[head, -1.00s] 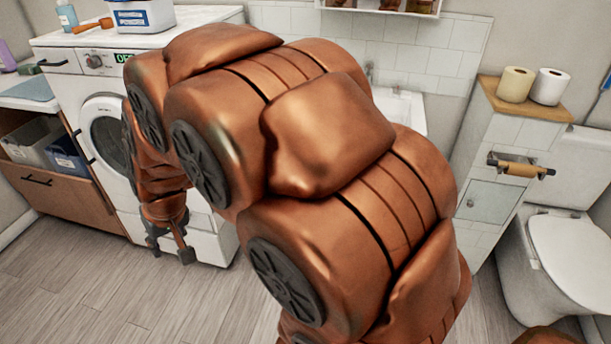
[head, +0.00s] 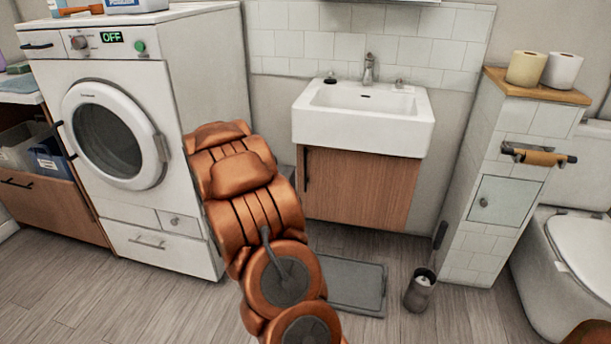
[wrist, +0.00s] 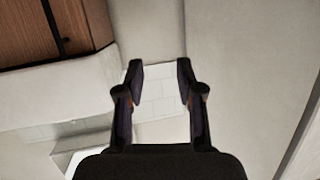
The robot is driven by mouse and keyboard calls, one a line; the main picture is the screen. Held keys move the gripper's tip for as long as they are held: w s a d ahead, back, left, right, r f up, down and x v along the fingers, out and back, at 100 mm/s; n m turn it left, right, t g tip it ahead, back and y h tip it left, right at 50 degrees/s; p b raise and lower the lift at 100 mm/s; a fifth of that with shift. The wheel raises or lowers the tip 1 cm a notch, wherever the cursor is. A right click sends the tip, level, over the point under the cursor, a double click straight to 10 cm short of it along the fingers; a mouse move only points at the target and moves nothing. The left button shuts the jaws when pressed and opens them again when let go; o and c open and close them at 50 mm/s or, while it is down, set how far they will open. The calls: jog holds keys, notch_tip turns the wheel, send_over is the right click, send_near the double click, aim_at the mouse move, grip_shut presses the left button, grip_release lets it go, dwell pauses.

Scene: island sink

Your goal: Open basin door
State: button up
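The basin door (head: 362,188) is a brown wooden panel under the white sink (head: 365,125), and it looks shut. Its dark vertical handle (head: 306,168) is near the left edge. In the wrist view, which looks upside down, the wooden door (wrist: 22,32) and a dark handle (wrist: 53,24) are at the upper left. My gripper (wrist: 160,66) is open with nothing between its fingers. The door lies off to the left of the fingers, apart from them. In the head view my gripper is hidden behind my copper arm.
A washing machine (head: 130,75) stands left of my arm, close to it. A tiled cabinet (head: 510,150) and toilet (head: 575,255) are at the right. Floor before the door is partly clear.

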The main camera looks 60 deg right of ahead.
jog(key=s+d+f+m+g+h+b, duration=0.25)
jog(key=s+d+f, duration=0.2)
jog(key=d, duration=0.25)
jog(key=m+g+h+b, duration=0.1)
jog(key=g+h+b, duration=0.1)
jog(key=g+h, duration=0.1)
send_near(305, 164)
jog(key=d, duration=0.3)
jog(key=shift+w+d+f+b, duration=0.1)
jog(key=shift+w+d+b, duration=0.2)
jog(key=shift+d, duration=0.95)
jog(key=shift+w+d+r+b, duration=0.15)
jog(key=shift+w+d, duration=0.1)
jog(key=shift+d, duration=0.95)
jog(key=shift+w+d+f+b, duration=0.15)
jog(key=shift+w+d+b, duration=0.15)
jog(key=shift+d, duration=0.95)
jog(key=shift+c, duration=0.3)
grip_shut()
jog(key=shift+w, duration=0.1)
